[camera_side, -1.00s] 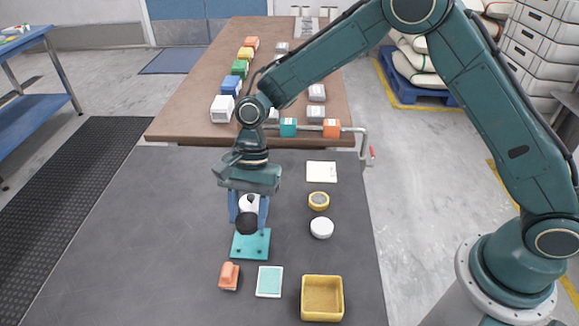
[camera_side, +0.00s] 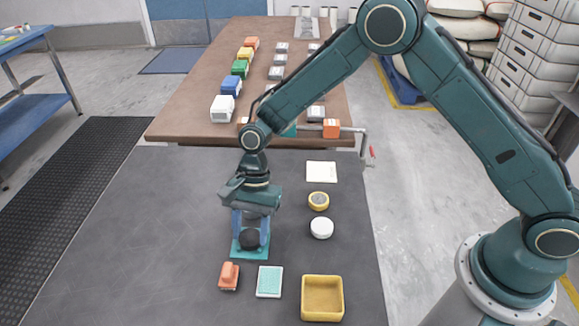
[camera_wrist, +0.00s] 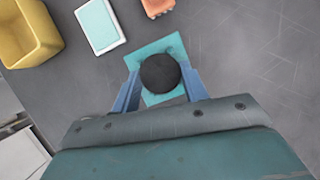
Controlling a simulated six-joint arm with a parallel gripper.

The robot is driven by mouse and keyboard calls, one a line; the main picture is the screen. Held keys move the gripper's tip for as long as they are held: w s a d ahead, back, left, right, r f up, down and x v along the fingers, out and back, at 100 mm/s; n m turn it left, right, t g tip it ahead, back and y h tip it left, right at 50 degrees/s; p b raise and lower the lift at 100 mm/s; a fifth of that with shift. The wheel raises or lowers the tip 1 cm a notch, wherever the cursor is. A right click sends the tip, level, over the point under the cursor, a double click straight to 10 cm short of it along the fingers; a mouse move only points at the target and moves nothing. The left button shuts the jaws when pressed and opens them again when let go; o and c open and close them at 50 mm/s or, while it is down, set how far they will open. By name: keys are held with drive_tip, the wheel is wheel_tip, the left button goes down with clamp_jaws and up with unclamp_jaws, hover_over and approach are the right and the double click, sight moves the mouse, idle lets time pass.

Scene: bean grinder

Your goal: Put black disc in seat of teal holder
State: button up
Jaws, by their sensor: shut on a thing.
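My gripper (camera_side: 250,240) points down with its blue fingers shut on the black disc (camera_side: 250,238). The disc also shows from above in the wrist view (camera_wrist: 160,72), between the two fingers. The teal holder (camera_side: 238,254) lies flat on the dark mat directly below the disc. In the wrist view the holder's teal plate (camera_wrist: 172,46) shows around the disc. The disc and fingers hide the holder's seat, and I cannot tell whether the disc touches it.
An orange block (camera_side: 229,275), a white-framed teal pad (camera_side: 269,282) and a yellow tray (camera_side: 322,298) lie in front. A white round piece (camera_side: 322,227), a yellow ring (camera_side: 319,201) and a white square (camera_side: 321,171) are to the right. The mat's left side is clear.

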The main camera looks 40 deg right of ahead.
drive_tip(key=shift+f, duration=0.1)
drive_tip(key=o, duration=1)
drive_tip(key=v, duration=1.2)
drive_tip(key=shift+d, duration=0.1)
